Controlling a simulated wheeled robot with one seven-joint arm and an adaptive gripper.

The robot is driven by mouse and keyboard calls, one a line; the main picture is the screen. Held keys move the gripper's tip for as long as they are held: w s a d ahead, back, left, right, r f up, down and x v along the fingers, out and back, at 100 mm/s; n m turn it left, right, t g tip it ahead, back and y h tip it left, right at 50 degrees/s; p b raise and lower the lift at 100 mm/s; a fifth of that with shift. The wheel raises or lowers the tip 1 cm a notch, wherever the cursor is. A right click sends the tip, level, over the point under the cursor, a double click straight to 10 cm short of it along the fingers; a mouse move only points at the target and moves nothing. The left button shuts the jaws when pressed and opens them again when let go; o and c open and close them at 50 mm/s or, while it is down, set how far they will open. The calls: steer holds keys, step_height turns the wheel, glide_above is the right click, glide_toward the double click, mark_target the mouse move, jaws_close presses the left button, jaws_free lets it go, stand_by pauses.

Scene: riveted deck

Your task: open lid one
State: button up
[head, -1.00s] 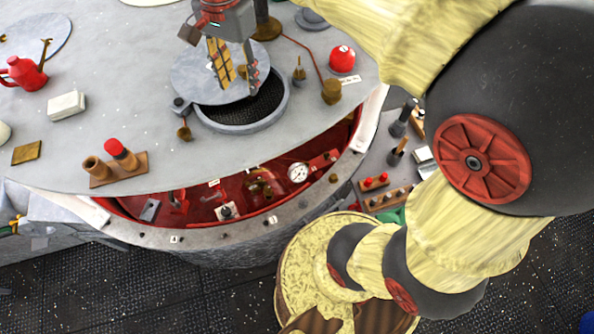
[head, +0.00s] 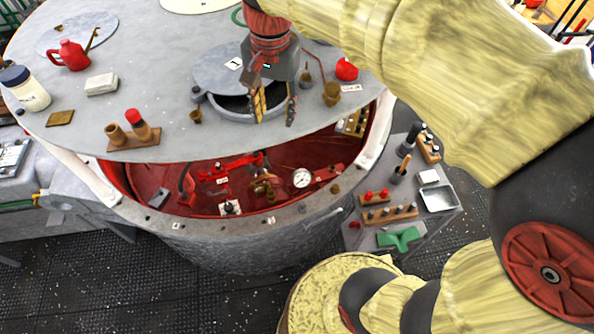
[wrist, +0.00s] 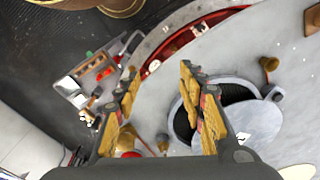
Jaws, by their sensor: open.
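Lid one, a grey round plate (head: 213,76) with a white tag, lies swung partly aside over a round port in the grey deck. It covers the back of the port and leaves a dark crescent (head: 232,104) uncovered at the front. The lid also shows in the wrist view (wrist: 264,119), at the lower right beside the dark opening. My gripper (head: 275,108) is open and empty, its yellow-patterned fingers spread at the front right of the port. In the wrist view my gripper (wrist: 160,82) has nothing between its fingers. Its body hides part of the lid's right side.
A red ball (head: 346,69) and brass cup (head: 331,94) stand right of the port. A pipe rack (head: 133,140) with a red-topped peg, a white block (head: 101,86) and a red can (head: 70,55) stand left. The front cutaway holds a gauge (head: 302,178).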

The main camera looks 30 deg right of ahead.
steer(key=s+f+n+t+b, duration=0.1)
steer(key=s+f+n+b, duration=0.4)
steer(key=f, duration=0.4)
steer(key=shift+s+f+n+t+b, duration=0.15)
steer(key=shift+s+n+t+b, duration=0.2)
steer(key=shift+b, duration=0.35)
